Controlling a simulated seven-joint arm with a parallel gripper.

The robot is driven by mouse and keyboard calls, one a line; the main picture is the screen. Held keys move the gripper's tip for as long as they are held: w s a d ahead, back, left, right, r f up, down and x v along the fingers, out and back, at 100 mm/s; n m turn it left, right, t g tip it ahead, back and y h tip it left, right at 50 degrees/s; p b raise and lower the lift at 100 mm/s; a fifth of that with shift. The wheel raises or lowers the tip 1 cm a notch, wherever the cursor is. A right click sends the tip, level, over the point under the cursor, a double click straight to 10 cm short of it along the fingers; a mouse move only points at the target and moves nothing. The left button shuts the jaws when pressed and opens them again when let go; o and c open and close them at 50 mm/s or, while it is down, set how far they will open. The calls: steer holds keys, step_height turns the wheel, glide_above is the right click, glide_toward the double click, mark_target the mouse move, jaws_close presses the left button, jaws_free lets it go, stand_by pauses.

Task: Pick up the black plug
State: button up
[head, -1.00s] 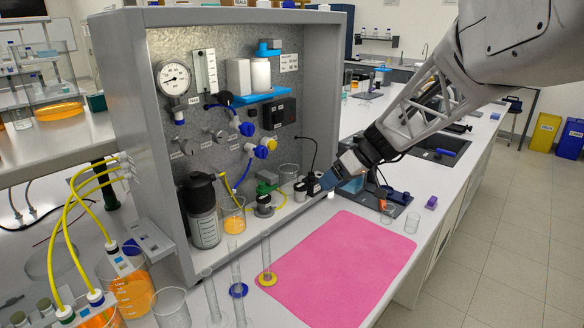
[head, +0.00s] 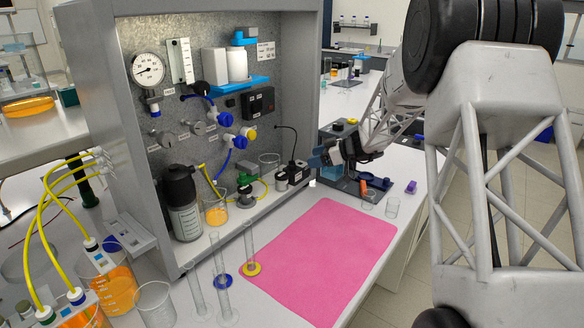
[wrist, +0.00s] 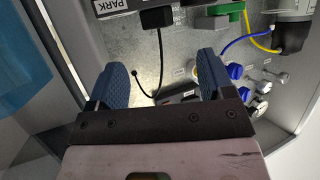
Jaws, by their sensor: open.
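The black plug (wrist: 157,17) is a small dark block at the top of the wrist view, beside the PARK label. A thin black cable curves from it to the metal panel. In the head view the plug (head: 301,164) stands at the right end of the rig's floor, its cable arching up to the panel. My gripper (wrist: 162,68) is open and empty, with two blue ribbed fingers apart. In the head view my gripper (head: 318,158) is just right of the plug, partly hidden by its own wrist. I cannot tell whether it touches the plug.
The rig's panel (head: 205,70) carries a gauge, blue valves and a blue shelf. A green fitting (head: 245,187) and orange beaker (head: 215,212) stand left of the plug. Glass cylinders (head: 221,275) stand in front.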

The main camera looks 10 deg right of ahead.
mark_target(291, 163)
steer(key=shift+w, duration=0.1)
stand_by(0.3)
steer(key=shift+x, duration=1.25)
steer(key=shift+a, duration=0.1)
steer(key=shift+x, duration=2.55)
steer(key=c, duration=1)
steer(key=shift+c, duration=0.2)
steer(key=shift+r, duration=0.1)
